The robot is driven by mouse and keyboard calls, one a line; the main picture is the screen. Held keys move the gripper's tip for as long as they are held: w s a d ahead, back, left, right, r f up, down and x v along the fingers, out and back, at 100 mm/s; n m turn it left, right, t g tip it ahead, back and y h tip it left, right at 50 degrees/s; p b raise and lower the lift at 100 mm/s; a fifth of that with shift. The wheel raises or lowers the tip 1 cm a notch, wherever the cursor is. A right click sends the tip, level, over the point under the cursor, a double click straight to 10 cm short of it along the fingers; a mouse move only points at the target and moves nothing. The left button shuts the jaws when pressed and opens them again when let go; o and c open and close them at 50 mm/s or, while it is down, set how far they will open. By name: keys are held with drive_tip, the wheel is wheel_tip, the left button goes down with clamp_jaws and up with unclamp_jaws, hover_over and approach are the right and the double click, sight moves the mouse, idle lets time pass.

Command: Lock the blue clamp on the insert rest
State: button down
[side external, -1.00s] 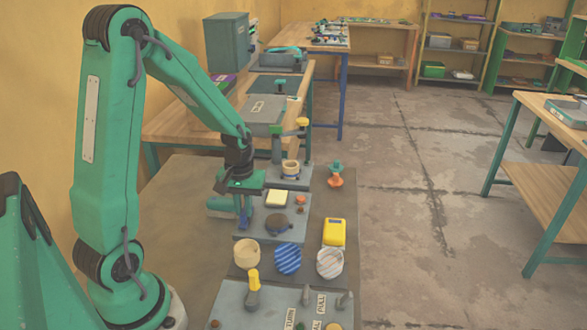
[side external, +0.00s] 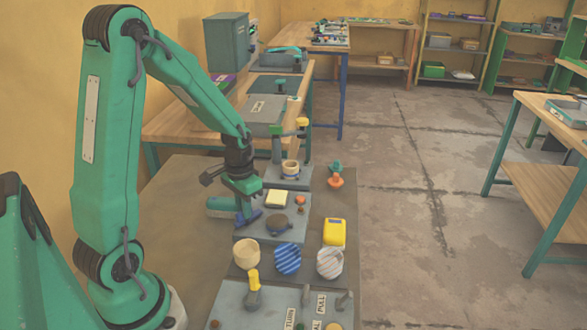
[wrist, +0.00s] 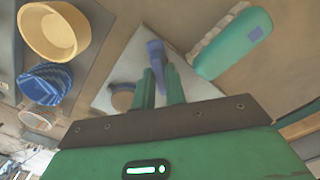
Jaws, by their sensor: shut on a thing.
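The blue clamp (wrist: 155,50) shows in the wrist view as a blue lever between the two green fingers. My gripper (wrist: 162,84) is shut on it. In the side view my gripper (side external: 245,207) is at the left edge of a grey plate, with the blue clamp (side external: 248,219) low at its tips and lying slantwise. The plate (side external: 262,234) bears a cream block (side external: 277,198) and a dark round knob (side external: 277,222). I cannot tell which part is the insert rest. The clamp's base is hidden by the fingers.
A green piece (side external: 222,206) lies left of the plate, close to my gripper. A tan cup (side external: 246,253), a blue striped cup (side external: 288,259), a pale striped cup (side external: 330,263) and a yellow box (side external: 334,232) stand nearer the camera. Another plate (side external: 230,300) with a yellow handle is in front.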

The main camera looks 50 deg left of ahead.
drive_tip(key=m, duration=0.5)
drive_tip(key=shift+m, duration=0.3)
drive_tip(key=m, duration=0.4)
drive_tip(key=shift+r+m, duration=0.1)
drive_tip(key=shift+m, duration=0.3)
drive_tip(key=c, duration=1.4)
unclamp_jaws()
drive_tip(key=shift+c, duration=0.2)
drive_tip(key=shift+r, duration=3.9)
